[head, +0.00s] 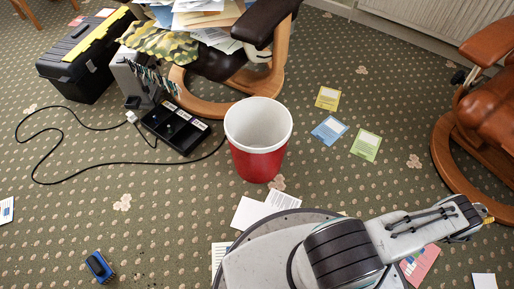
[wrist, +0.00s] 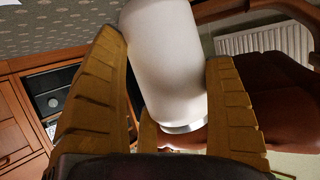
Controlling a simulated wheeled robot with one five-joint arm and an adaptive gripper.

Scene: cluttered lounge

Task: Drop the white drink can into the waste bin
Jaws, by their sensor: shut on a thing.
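The white drink can (wrist: 162,60) is between the two yellow-brown fingers of my gripper (wrist: 170,90) in the wrist view. My gripper is shut on it, and a silvery rim shows at the can's lower end. The can's upper part runs out of the picture. The waste bin (head: 257,158) is red outside and white inside. It stands upright on the carpet near the middle of the head view, and its open top faces up. In the head view my arm reaches to the right, away from the bin, and the can cannot be seen there.
A wooden-framed chair piled with papers (head: 205,12) stands behind the bin. A black tray (head: 174,130) and cable lie to its left, near a toolbox (head: 85,50). Coloured cards (head: 328,130) lie to its right. A brown leather chair (head: 488,120) stands at the right edge.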

